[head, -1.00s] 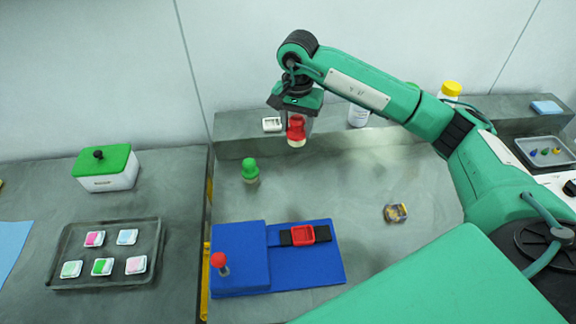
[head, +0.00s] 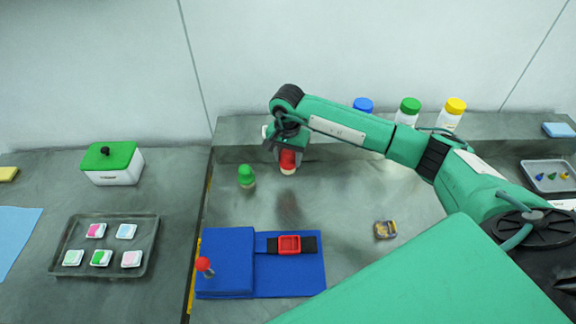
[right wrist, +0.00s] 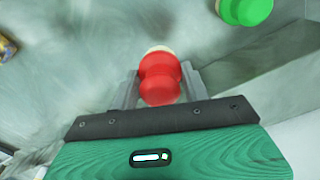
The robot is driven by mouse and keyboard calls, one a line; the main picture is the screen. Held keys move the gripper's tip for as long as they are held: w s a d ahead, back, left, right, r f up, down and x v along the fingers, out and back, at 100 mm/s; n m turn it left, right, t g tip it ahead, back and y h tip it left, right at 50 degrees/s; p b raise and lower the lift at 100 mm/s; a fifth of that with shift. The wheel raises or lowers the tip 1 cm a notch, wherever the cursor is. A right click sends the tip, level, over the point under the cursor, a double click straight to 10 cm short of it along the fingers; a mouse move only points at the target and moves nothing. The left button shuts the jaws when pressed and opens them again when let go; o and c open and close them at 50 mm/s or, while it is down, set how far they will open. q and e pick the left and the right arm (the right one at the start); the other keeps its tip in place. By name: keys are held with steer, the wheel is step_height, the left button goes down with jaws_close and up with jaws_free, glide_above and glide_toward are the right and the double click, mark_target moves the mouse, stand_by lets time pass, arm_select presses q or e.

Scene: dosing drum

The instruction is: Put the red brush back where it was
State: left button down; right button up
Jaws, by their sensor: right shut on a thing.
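The red brush (head: 288,160) has a red handle and a pale bristle end that points down. My right gripper (head: 286,154) is shut on its handle and holds it upright, apparently a little above the grey worktop, right of the green brush (head: 246,175). In the right wrist view the red brush (right wrist: 160,78) sits between the fingers (right wrist: 158,90), bristles away from the wrist. The green brush (right wrist: 245,10) shows there at the top right, apart from it. My left gripper is not in view.
A blue base (head: 290,278) with a red-knobbed lever (head: 204,266) and a red frame (head: 290,244) lies in front. A small patterned item (head: 385,229) lies right. Bottles with blue (head: 363,104), green and yellow caps stand on the back ledge (head: 235,130). Worktop between is clear.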

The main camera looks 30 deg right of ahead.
mark_target(288, 171)
step_height(288, 171, down, 2)
steer(key=shift+f, duration=0.2)
step_height(288, 171, down, 4)
steer(key=shift+p, duration=0.9)
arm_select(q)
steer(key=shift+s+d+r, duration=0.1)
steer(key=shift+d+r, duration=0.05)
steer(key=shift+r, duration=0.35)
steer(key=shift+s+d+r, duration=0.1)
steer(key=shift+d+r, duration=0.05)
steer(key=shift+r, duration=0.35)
arm_select(e)
steer(key=shift+f, duration=0.1)
steer(key=shift+f+b, duration=0.1)
steer(key=shift+b, duration=0.25)
steer(key=o, duration=0.9)
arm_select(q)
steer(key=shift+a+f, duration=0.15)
arm_select(e)
steer(key=shift+o, duration=0.2)
